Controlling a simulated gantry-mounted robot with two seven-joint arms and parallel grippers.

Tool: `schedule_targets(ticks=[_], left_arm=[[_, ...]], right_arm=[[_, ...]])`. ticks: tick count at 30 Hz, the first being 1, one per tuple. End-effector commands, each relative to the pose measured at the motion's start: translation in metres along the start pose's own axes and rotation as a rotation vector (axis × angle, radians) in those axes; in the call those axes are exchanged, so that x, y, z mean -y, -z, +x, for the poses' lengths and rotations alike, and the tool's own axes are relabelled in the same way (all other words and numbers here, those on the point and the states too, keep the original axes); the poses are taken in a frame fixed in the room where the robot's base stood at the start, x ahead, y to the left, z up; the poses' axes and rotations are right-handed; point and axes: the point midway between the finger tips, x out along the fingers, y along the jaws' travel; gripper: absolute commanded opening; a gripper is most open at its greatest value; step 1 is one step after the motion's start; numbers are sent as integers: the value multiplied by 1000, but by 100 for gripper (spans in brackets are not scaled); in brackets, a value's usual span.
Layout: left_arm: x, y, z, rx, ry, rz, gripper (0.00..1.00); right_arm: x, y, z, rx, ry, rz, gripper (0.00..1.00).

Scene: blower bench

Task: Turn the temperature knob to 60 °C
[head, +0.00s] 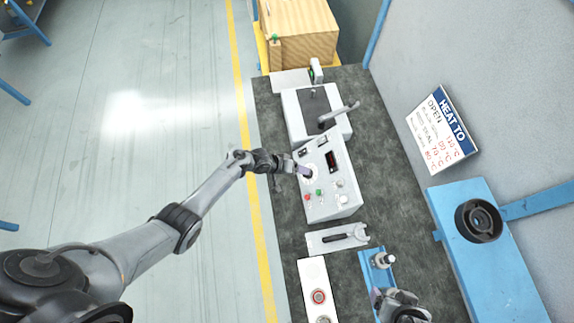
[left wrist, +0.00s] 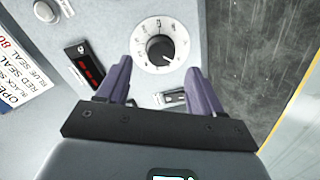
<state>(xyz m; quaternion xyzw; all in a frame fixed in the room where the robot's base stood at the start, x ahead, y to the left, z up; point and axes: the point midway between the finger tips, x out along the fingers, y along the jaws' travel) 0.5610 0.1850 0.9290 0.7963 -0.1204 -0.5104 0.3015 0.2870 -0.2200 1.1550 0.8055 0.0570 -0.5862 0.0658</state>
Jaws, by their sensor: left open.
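The temperature knob (left wrist: 160,48) is black, on a round white dial (left wrist: 142,31) with printed marks, on the front of a grey control box (head: 343,175). In the left wrist view its pointer aims toward the lower right; the numbers are too small to read. My left gripper (head: 304,171) is at the dial in the head view, where it covers the knob. In the left wrist view its purple fingers (left wrist: 160,80) are open, with the knob ahead of the gap between them. My right gripper (head: 390,298) is at the bottom of the head view; its jaws are unclear.
A red-digit display (left wrist: 88,65) sits beside the dial. Red (head: 307,197) and green (head: 319,192) buttons are close below the left gripper. A lever machine (head: 318,112) stands behind the box.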

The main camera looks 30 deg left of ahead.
Motion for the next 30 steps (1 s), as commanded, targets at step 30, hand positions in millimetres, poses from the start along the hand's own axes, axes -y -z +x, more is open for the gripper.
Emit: schedule_targets(ticks=[30], left_arm=[[0,0,-63,1,0,0,66]], right_arm=[[1,5,-16,-1,5,7,82]])
